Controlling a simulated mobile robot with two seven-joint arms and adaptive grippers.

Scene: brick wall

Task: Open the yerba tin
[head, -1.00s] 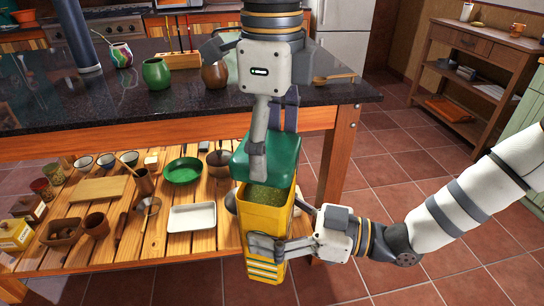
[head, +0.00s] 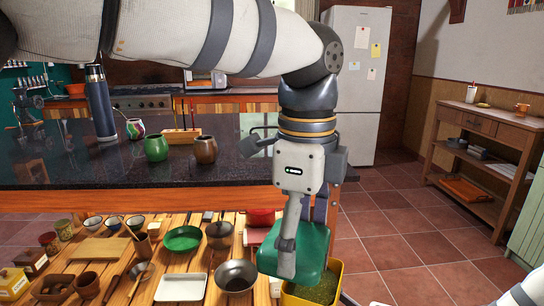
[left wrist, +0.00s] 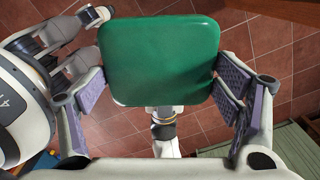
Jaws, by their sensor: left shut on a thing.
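The yerba tin (head: 337,277) is yellow and shows at the bottom edge of the head view, its lower part cut off. Its top is uncovered on the right and front, with greenish yerba (head: 318,290) inside. My left gripper (head: 288,258) is shut on the green lid (head: 312,255), which is tilted over the tin's left and back part. I cannot tell whether lid and tin touch. In the left wrist view the lid (left wrist: 160,55) lies between the finger pads and hides the tin.
A slatted wooden shelf (head: 60,279) under the dark counter (head: 50,172) holds a green dish (head: 183,239), a white tray (head: 181,287), a dark pan (head: 236,276) and several cups. Tiled floor (head: 400,250) is open on the right. A wooden side table (head: 495,128) stands farther back.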

